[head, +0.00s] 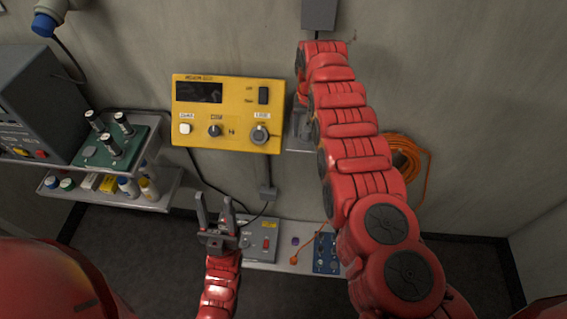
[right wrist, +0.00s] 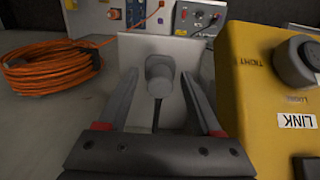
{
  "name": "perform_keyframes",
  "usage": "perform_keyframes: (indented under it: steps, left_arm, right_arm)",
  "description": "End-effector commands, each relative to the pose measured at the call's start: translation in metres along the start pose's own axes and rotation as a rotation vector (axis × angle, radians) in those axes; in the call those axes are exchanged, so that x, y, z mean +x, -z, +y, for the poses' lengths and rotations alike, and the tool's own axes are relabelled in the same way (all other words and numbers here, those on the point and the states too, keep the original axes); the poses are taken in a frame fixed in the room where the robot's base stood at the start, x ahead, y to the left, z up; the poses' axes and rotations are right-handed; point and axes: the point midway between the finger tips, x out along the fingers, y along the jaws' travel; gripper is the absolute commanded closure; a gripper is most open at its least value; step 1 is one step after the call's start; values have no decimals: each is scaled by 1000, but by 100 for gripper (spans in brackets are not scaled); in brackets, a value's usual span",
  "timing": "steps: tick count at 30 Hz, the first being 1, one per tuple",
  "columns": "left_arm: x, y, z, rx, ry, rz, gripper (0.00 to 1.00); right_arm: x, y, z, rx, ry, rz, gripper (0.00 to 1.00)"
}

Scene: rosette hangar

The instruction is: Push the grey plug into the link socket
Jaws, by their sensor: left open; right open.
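The grey plug (right wrist: 159,72) shows in the right wrist view against a pale grey holder plate (right wrist: 130,48). A dark strip, perhaps its cable, runs from it. My right gripper (right wrist: 160,86) is open, with a finger on each side of the plug; contact cannot be told. In the head view my right arm hides the plug and most of this gripper. The link socket (head: 260,134), a round grey fitting under a LINK label, is at the yellow panel's lower right. It also shows in the right wrist view (right wrist: 297,62). My left gripper (head: 215,212) is open and empty, below the panel.
The yellow panel (head: 226,86) is on the wall, left of my right arm. An orange cable coil (head: 405,160) hangs at right. A low shelf (head: 287,258) carries a grey box (head: 262,238) and a blue panel (head: 326,252). Side shelves (head: 150,199) with bottles stand left.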

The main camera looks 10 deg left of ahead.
Motion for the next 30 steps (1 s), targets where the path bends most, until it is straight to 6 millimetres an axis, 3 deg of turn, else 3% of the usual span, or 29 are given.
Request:
perform_keyframes:
  steps: [13, 24, 30]
  left_arm:
    - [0, 0, 0, 0, 0, 0, 50]
    - [0, 0, 0, 0, 0, 0, 50]
    - [0, 0, 0, 0, 0, 0, 50]
  right_arm:
    - [0, 0, 0, 0, 0, 0, 34]
    - [0, 0, 0, 0, 0, -1, 99]
    - [0, 0, 0, 0, 0, -1, 100]
